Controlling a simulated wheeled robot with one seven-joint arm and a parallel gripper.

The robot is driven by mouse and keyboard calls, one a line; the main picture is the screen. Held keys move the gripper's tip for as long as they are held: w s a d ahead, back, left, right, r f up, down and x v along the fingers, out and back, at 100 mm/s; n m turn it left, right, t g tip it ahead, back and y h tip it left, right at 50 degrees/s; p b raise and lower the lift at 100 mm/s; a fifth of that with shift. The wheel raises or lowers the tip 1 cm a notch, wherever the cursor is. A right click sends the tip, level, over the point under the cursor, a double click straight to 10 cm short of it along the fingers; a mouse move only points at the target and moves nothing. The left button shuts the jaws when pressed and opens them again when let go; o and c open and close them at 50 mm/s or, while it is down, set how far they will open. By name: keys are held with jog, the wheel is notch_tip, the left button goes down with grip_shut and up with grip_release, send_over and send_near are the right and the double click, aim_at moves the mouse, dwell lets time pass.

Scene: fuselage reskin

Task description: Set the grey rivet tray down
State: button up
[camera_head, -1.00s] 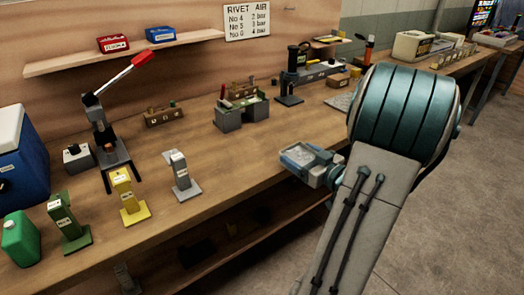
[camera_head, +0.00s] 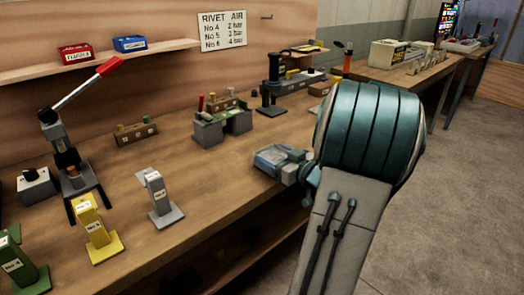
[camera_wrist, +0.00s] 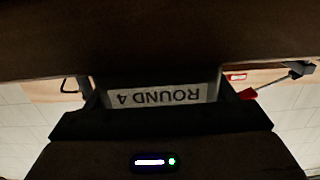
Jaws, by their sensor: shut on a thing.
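The tray looks about level. I cannot tell whether it touches the bench top or hangs just above it. In the wrist view a dark, shadowed body fills the middle, with a pale label (camera_wrist: 158,96) reading "ROUND 4" upside down. The fingertips are not clear there.
The wooden bench (camera_head: 190,135) has bare room left of the tray. A grey stand (camera_head: 160,198), a yellow stand (camera_head: 95,228) and a red-handled press (camera_head: 70,165) stand further left. Open floor lies right.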

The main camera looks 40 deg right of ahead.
aim_at(264, 148)
jog(key=w, duration=0.5)
jog(key=shift+w+a+f+b, duration=0.1)
jog(key=shift+w+a+b, duration=0.1)
jog(key=shift+w+b, duration=0.1)
jog(key=shift+s, duration=0.1)
jog(key=shift+f, duration=0.1)
jog(key=o, duration=1.1)
jog(key=shift+r, duration=0.2)
jog(key=s+p, duration=0.1)
jog(key=s, duration=1.1)
jog(key=shift+d+r, duration=0.2)
jog(key=shift+d, duration=0.25)
